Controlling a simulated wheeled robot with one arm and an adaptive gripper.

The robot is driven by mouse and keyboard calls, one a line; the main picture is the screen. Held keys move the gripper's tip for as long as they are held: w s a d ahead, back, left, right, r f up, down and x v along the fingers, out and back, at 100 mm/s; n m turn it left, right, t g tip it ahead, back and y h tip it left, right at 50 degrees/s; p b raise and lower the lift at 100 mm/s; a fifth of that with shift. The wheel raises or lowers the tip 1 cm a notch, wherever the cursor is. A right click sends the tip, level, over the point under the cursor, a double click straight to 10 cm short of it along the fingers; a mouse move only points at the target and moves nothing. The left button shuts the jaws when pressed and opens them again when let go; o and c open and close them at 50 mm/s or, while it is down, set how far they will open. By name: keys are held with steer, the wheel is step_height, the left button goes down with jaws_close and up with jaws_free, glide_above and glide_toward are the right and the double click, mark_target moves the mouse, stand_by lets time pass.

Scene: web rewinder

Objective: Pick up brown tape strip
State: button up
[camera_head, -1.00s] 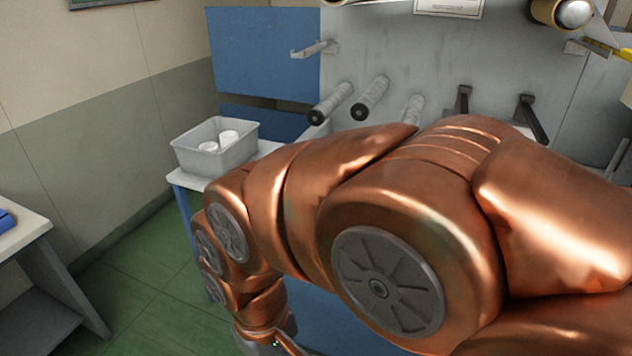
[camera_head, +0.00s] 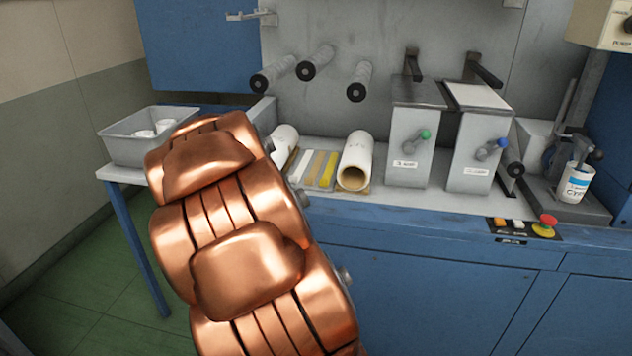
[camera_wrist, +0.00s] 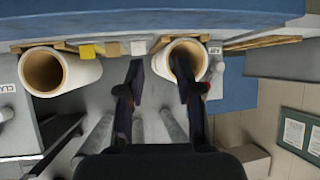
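The brown tape strip (camera_head: 314,168) lies on the bench between a white strip and a yellow strip, with a white roll on either side of the group. In the wrist view its end (camera_wrist: 112,49) shows as a small tan patch between the yellow and white ends. My gripper (camera_wrist: 158,66) is open and empty in the wrist view. Its fingers stand to the right of the brown strip there, with one finger in front of a roll. In the head view my gripper is hidden behind my copper arm.
The white rolls (camera_head: 356,160) (camera_wrist: 62,72) sit on wooden cradles close to the strips. Rods (camera_head: 360,82) stick out from the grey panel above. Two lever boxes (camera_head: 408,150) stand to the right. A grey bin (camera_head: 125,146) is at the left.

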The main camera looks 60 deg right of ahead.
mark_target(307, 187)
steer(key=s+d+h, duration=0.1)
steer(key=d, duration=0.1)
steer(key=s+d+m+g+h+b, duration=0.1)
steer(key=d, duration=0.2)
steer(key=s+d+f, duration=0.1)
steer(key=d, duration=0.2)
steer(key=shift+s+d+m+h, duration=0.1)
steer(key=shift+s+m+h, duration=0.2)
steer(key=shift+s+h, duration=0.1)
steer(key=shift+x, duration=3.85)
steer(key=c, duration=0.4)
